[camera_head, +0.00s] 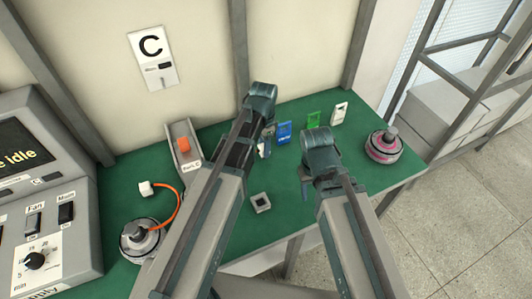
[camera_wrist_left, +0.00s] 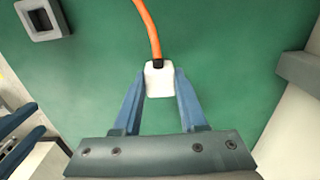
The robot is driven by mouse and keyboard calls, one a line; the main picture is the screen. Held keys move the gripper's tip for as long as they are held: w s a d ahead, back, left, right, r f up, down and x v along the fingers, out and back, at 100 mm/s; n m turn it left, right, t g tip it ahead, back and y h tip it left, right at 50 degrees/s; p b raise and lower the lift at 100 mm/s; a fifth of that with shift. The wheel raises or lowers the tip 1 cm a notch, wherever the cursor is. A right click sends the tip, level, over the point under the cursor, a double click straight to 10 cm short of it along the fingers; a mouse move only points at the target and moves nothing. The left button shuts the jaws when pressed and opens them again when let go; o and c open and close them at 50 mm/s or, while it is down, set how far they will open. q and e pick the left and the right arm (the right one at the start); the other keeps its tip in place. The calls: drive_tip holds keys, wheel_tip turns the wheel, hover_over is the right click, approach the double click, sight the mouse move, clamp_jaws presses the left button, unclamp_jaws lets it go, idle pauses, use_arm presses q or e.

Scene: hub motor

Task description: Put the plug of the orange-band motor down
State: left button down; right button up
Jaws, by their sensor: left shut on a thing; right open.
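My left gripper (camera_head: 264,149) is shut on a white plug (camera_wrist_left: 159,80), with an orange cable (camera_wrist_left: 147,28) running from it to the picture's top edge. The plug is over the green table; whether it touches cannot be told. In the head view my left arm hides most of this cable and the motor it leads to. Another white plug (camera_head: 146,188) lies at the left, with an orange cable curving to a grey motor (camera_head: 140,240), whose band colour is unclear. My right gripper (camera_head: 306,190) is open and empty above the table's front part.
A grey square block (camera_head: 260,202) lies between my arms. A tray (camera_head: 171,150) holds an orange piece. Blue (camera_head: 284,132), green and white cards stand at the back. A pink-band motor (camera_head: 384,146) sits at the right. A control panel (camera_head: 45,215) stands at the left.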

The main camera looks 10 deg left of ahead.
use_arm(q)
wheel_tip(320, 180, down, 2)
drive_tip(key=shift+s+d+f+b, duration=0.1)
drive_tip(key=shift+s+f+b, duration=0.05)
drive_tip(key=shift+b, duration=0.4)
use_arm(e)
drive_tip(key=shift+s+d+f, duration=0.1)
drive_tip(key=shift+d+f, duration=0.1)
drive_tip(key=shift+f, duration=0.4)
drive_tip(key=shift+s+d+f, duration=0.1)
drive_tip(key=shift+d+f, duration=0.05)
drive_tip(key=shift+f, duration=0.45)
drive_tip(key=shift+w+r, duration=0.1)
use_arm(q)
drive_tip(key=c, duration=0.9)
unclamp_jaws()
drive_tip(key=shift+f, duration=0.1)
use_arm(e)
drive_tip(key=shift+f, duration=0.2)
use_arm(q)
drive_tip(key=o, duration=0.4)
use_arm(e)
drive_tip(key=shift+r, duration=0.1)
use_arm(q)
drive_tip(key=shift+o, duration=0.2)
